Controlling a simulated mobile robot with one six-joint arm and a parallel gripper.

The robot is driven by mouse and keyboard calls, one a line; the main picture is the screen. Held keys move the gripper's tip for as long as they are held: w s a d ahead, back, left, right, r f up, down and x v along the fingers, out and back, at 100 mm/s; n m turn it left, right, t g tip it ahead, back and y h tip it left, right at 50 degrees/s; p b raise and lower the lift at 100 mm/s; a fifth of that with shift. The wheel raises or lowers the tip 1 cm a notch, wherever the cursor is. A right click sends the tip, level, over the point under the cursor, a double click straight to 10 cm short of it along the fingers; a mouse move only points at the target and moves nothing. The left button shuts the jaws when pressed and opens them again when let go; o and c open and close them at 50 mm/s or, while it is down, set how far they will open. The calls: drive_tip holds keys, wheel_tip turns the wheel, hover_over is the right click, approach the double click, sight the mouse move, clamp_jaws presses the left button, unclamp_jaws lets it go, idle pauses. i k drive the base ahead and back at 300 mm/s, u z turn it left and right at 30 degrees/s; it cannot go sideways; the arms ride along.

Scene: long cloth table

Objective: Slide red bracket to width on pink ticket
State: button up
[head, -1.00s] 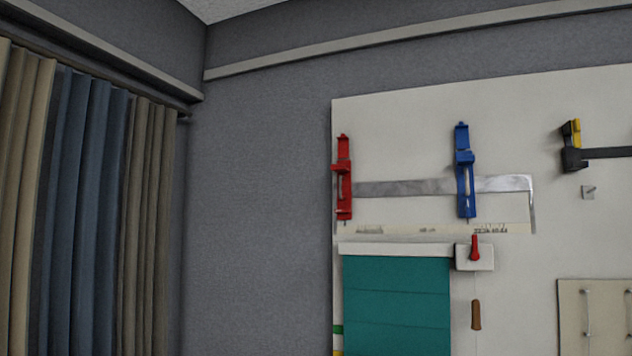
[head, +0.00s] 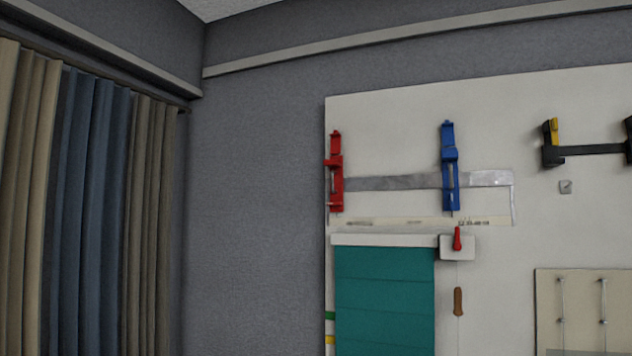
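The red bracket (head: 336,172) sits at the left end of a flat metal bar (head: 392,183) on the white wall board. A blue bracket (head: 450,167) sits on the same bar further right. Below the bar runs a pale scale strip (head: 400,222) with small dark marks, too small to read. No pink ticket shows in this view. My gripper is not in view.
Below the strip hang a teal blind (head: 385,300) and a white box with a red lever (head: 457,239). A dark clamp (head: 552,144) is at the right. Curtains (head: 90,210) hang at the left, with bare grey wall between.

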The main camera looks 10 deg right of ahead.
sight(334, 163)
drive_tip(key=u, duration=0.05)
drive_tip(key=i, duration=1)
drive_tip(key=z, duration=0.05)
